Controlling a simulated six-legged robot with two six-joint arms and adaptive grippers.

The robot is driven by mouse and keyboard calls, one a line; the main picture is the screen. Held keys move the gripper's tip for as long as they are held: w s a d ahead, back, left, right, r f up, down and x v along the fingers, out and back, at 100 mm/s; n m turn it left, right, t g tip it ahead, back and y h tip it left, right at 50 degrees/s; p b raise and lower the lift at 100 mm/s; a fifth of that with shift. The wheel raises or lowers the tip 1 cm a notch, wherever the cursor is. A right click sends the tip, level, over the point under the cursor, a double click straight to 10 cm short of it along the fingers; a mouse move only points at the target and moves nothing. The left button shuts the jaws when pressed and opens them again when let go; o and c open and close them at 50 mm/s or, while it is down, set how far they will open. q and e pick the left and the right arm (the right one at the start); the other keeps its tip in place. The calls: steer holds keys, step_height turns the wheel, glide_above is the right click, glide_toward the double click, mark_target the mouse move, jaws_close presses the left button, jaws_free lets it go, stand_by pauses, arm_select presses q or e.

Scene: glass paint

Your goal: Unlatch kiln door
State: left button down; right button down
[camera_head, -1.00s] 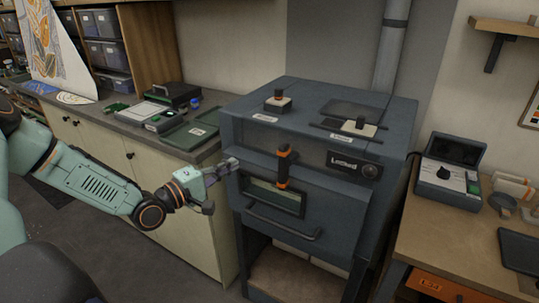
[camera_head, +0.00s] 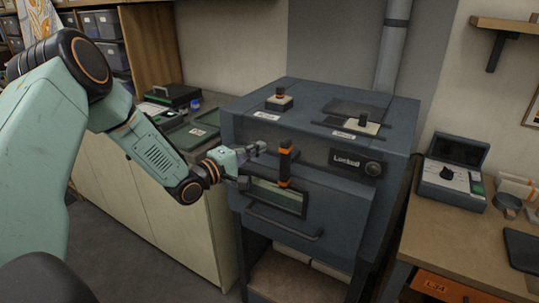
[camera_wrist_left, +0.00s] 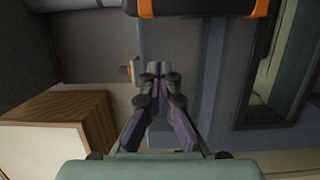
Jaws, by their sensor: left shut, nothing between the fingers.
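The dark blue-grey kiln (camera_head: 245,125) stands in the middle of the head view. Its door has a small window (camera_head: 262,196), a grey bar handle (camera_head: 285,228) and an upright black latch handle with orange bands (camera_head: 285,165). The display on the kiln reads "Locked" (camera_head: 346,160). My left gripper (camera_head: 260,147) is shut and empty, just left of the latch's upper end in the picture. In the left wrist view, the shut fingers (camera_wrist_left: 155,72) point toward the kiln, and the latch (camera_wrist_left: 200,14) lies across the top edge, apart from them. My right gripper is not in view.
A wooden bench (camera_head: 435,235) with a control box (camera_head: 450,180) is at the right.

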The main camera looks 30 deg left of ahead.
mark_target(285, 165)
arm_select(q)
steer(key=d+p, duration=0.1)
steer(key=d, duration=0.3)
steer(key=shift+w+d+f, duration=0.1)
steer(key=shift+w, duration=0.15)
steer(key=shift+d, duration=0.1)
